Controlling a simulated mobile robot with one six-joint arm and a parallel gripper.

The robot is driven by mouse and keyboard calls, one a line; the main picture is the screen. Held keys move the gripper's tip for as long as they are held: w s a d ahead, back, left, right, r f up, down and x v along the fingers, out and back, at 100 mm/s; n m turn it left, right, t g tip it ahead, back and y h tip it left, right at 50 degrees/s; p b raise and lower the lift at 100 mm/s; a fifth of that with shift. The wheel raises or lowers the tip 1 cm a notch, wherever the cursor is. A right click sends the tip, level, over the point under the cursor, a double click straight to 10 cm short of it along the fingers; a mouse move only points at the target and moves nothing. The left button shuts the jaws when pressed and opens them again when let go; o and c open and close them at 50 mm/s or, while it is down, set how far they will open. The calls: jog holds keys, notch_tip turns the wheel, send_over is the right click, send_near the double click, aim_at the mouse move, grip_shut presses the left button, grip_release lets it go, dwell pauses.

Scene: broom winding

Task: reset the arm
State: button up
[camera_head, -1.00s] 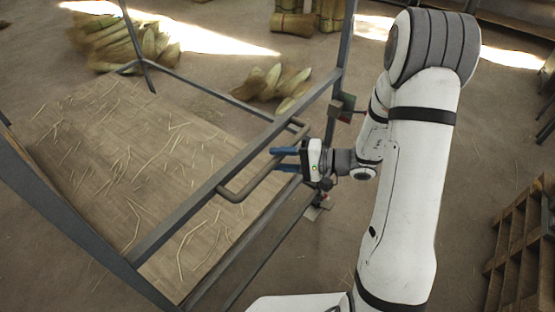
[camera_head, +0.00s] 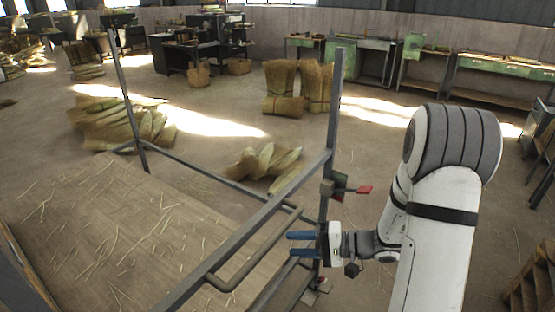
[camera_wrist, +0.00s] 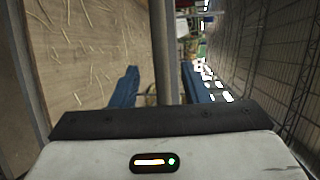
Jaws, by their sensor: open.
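My gripper (camera_head: 301,244) is at the right side of a grey metal frame cart, close to its bent handle bar (camera_head: 262,250). Its two blue fingers are apart and nothing shows held between them. In the wrist view my gripper (camera_wrist: 157,88) has its blue fingers on either side of a grey bar (camera_wrist: 165,50); I cannot tell whether they touch it. My white arm is bent and reaches left toward the handle.
The cart's floor (camera_head: 110,240) has loose straw on it. Straw bundles (camera_head: 262,168) lie beyond the cart, and upright bundles (camera_head: 296,85) stand farther back. A wooden pallet (camera_head: 530,285) is at the lower right. Workbenches line the back wall.

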jog(key=s+a+r+n+g+h, duration=0.1)
jog(key=s+r+n+g+h, duration=0.15)
jog(key=s, duration=0.35)
jog(key=s+a+r+n+g+h, duration=0.1)
jog(key=s+r+g+h, duration=0.1)
jog(key=s+g+h, duration=0.3)
jog(key=s+d+r+t+h, duration=0.5)
jog(key=d+t+h, duration=0.1)
jog(key=d+h, duration=0.1)
jog(key=shift+s+d+r, duration=0.2)
jog(key=shift+s+d, duration=0.05)
jog(key=shift+s, duration=0.05)
jog(key=shift+d+r+t+h, duration=0.25)
jog(key=shift+h, duration=0.1)
jog(key=shift+c, duration=0.5)
